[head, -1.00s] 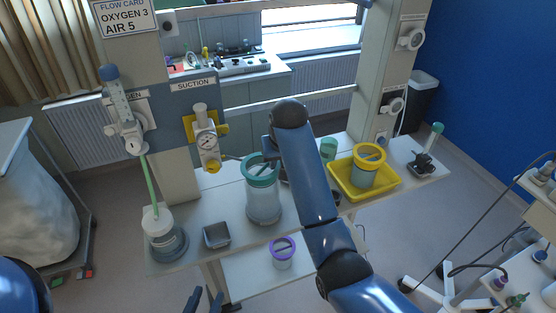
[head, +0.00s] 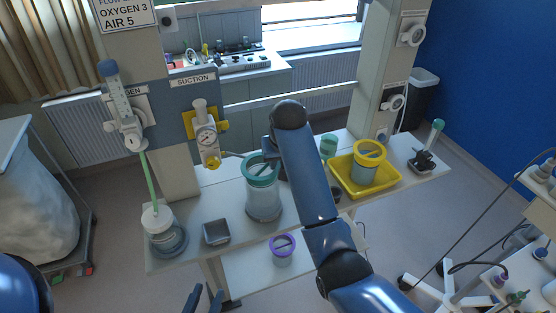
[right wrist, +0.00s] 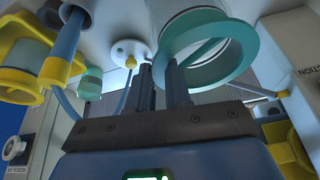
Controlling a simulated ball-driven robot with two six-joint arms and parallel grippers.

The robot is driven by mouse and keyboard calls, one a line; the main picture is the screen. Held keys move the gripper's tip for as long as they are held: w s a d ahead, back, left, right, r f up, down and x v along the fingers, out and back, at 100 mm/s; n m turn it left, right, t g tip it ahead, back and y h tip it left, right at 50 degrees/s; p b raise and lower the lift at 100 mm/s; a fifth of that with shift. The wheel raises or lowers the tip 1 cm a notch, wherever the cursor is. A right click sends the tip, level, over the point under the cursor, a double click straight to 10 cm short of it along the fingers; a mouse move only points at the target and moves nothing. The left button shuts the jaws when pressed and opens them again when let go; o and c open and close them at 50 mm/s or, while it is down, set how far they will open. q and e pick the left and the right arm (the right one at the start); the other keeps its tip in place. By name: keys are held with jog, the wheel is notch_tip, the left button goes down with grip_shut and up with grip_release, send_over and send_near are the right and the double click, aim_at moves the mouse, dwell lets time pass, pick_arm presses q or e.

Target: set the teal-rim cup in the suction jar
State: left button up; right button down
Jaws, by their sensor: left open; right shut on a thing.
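The teal-rim cup (head: 262,166) is upright at the top of the clear suction jar (head: 263,207) on the white shelf, with a bar across its rim. The cup's lower part blends with the jar, so I cannot tell how deep it sits. In the right wrist view the teal rim (right wrist: 247,55) is large, right beside the fingers. My right gripper (right wrist: 162,78) is shut on the cup at its rim; in the head view my own arm mostly hides it. My left gripper (head: 204,300) is open and empty at the bottom edge, in front of the shelf.
A yellow tray (head: 388,187) holding a yellow-rim cup (head: 371,150) stands right of my arm. A green-lidded cup (head: 328,142) is behind it. A grey box (head: 216,232) and a bottle (head: 166,240) stand left. A purple-rim cup (head: 282,258) is on the lower shelf.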

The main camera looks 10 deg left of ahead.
jog(key=shift+f+b, duration=0.6)
jog(key=shift+f, duration=1.2)
dwell(0.9)
jog(key=shift+s+f, duration=0.1)
jog(key=shift+f, duration=0.4)
dwell(1.1)
jog(key=c, duration=1.4)
grip_release()
jog(key=shift+a, duration=0.1)
jog(key=shift+c, duration=0.2)
jog(key=o, duration=0.5)
jog(key=shift+a+r, duration=0.1)
jog(key=shift+c, duration=0.2)
jog(key=o, duration=0.5)
jog(key=shift+r, duration=0.1)
jog(key=shift+p+v, duration=1.45)
jog(key=shift+p, duration=0.25)
jog(key=shift+v, duration=2.65)
